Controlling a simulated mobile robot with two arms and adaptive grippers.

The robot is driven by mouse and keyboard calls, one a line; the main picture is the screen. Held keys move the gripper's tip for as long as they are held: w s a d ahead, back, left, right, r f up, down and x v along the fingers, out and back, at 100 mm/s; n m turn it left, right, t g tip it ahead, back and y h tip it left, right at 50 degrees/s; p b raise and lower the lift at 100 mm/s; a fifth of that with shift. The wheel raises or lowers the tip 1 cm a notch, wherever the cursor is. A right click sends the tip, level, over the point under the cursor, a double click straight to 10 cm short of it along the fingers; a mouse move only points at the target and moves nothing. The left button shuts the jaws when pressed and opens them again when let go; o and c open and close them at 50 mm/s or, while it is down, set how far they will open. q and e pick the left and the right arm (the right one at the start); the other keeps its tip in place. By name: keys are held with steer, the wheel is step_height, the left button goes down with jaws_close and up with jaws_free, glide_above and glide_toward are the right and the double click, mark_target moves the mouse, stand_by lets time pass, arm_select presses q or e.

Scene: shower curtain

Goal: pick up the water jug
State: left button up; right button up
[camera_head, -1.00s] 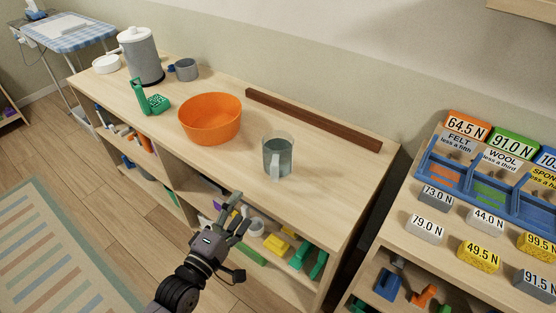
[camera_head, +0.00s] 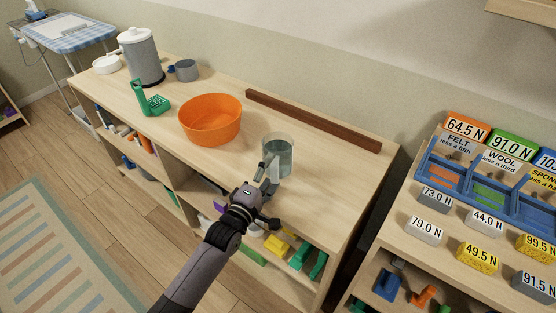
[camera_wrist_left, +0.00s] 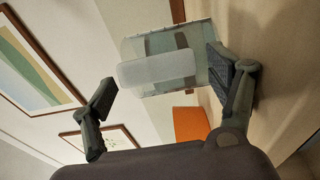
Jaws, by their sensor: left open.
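The water jug (camera_head: 281,153) is a clear, grey-tinted vessel that stands upright on the wooden shelf top, right of the orange bowl. It seems to hold water. My left gripper (camera_head: 268,178) is at the front of the jug, on its handle side, and partly covers the handle. In the left wrist view the gripper (camera_wrist_left: 165,92) is open, with one finger on each side of the pale handle (camera_wrist_left: 157,69). The jug's body (camera_wrist_left: 150,42) lies just beyond the handle. I cannot tell whether a finger touches it. My right gripper is not in view.
An orange bowl (camera_head: 210,120) stands left of the jug. A dark brown bar (camera_head: 312,118) lies along the back edge. A green item (camera_head: 151,101), a grey mug (camera_head: 186,71) and a grey canister (camera_head: 140,57) are further left. Labelled blocks (camera_head: 479,256) sit on the right-hand unit.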

arm_select(q)
steer(key=shift+w+d, duration=0.15)
steer(key=shift+w, duration=0.15)
steer(key=shift+c, duration=0.2)
jaws_close()
steer(key=shift+r, duration=0.1)
stand_by(0.7)
